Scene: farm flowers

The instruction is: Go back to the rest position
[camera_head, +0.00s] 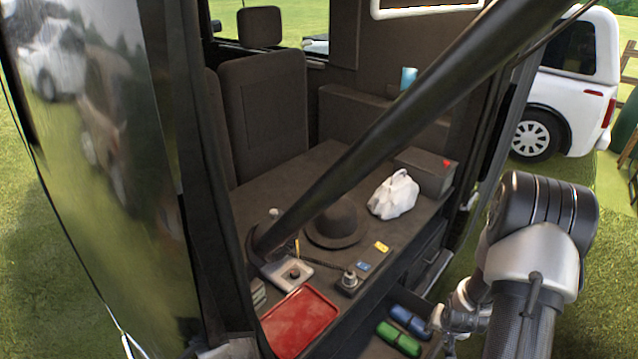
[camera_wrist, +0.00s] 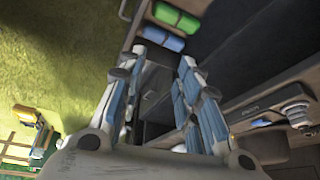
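My gripper (camera_wrist: 164,60) shows in the wrist view with its two blue-padded fingers apart and nothing between them. In the head view my arm comes in at the right, outside the vehicle, and bends down beside the open drawer (camera_head: 432,312). The fingers are hard to make out there. A green case (camera_head: 398,338) and a blue case (camera_head: 409,321) lie side by side in the drawer. In the wrist view the green case (camera_wrist: 178,18) and blue case (camera_wrist: 163,40) are beyond the fingertips, apart from them.
A dark diagonal strut (camera_head: 390,115) crosses the vehicle's opening. The counter holds a red tray (camera_head: 300,322), a dark hat (camera_head: 336,226), a white bag (camera_head: 394,195) and a box (camera_head: 426,173). A white car (camera_head: 567,90) stands behind on grass. Grass at the right is open.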

